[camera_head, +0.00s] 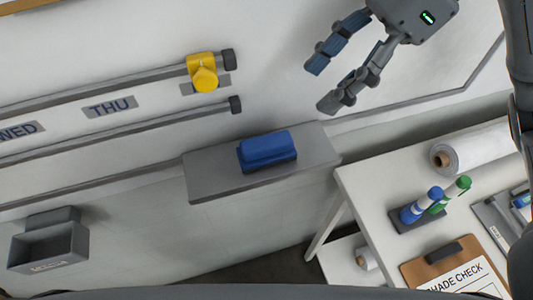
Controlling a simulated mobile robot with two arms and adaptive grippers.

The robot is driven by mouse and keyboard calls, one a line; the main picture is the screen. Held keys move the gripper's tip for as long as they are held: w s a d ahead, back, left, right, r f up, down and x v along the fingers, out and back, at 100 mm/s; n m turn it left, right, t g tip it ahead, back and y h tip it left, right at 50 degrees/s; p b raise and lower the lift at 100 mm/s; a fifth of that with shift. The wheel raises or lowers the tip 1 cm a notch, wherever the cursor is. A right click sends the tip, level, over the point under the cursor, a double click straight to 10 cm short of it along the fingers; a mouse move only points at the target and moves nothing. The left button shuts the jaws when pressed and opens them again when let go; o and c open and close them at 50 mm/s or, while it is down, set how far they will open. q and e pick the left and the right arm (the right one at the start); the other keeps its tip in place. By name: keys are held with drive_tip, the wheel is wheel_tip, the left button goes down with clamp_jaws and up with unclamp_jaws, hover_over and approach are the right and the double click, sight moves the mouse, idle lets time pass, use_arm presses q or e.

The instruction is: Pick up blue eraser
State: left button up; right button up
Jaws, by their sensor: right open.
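The blue eraser (267,146), with a dark base, lies on a grey ledge (213,176) fixed to the wall board. My right gripper (323,86) comes in from the upper right. It is open and empty, up and to the right of the eraser and apart from it, in front of the white board. My left gripper is not in view.
A white table (359,203) at the right holds a paper roll (470,146), blue and green markers (421,206) and a clipboard (452,262). A grey box (48,245) hangs at lower left.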

drive_tip(key=f, duration=0.2)
approach(269, 142)
drive_tip(key=x, duration=0.4)
drive_tip(key=shift+s+a+f+p, duration=0.1)
drive_tip(key=shift+a+f+p, duration=0.1)
drive_tip(key=shift+f+p, duration=0.1)
drive_tip(key=shift+a+f, duration=0.25)
drive_tip(key=shift+f, duration=0.15)
drive_tip(key=shift+a+f+p, duration=0.25)
drive_tip(key=shift+p, duration=0.2)
drive_tip(key=p+x, duration=0.1)
drive_tip(key=x, duration=0.2)
drive_tip(key=shift+a+f+p, duration=0.15)
drive_tip(key=shift+f+p, duration=0.1)
drive_tip(key=shift+p, duration=0.1)
drive_tip(key=shift+a+f, duration=0.2)
drive_tip(key=shift+f, duration=0.15)
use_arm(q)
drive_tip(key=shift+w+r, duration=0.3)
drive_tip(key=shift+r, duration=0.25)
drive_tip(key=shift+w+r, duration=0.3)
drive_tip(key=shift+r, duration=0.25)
use_arm(e)
drive_tip(key=shift+c, duration=0.4)
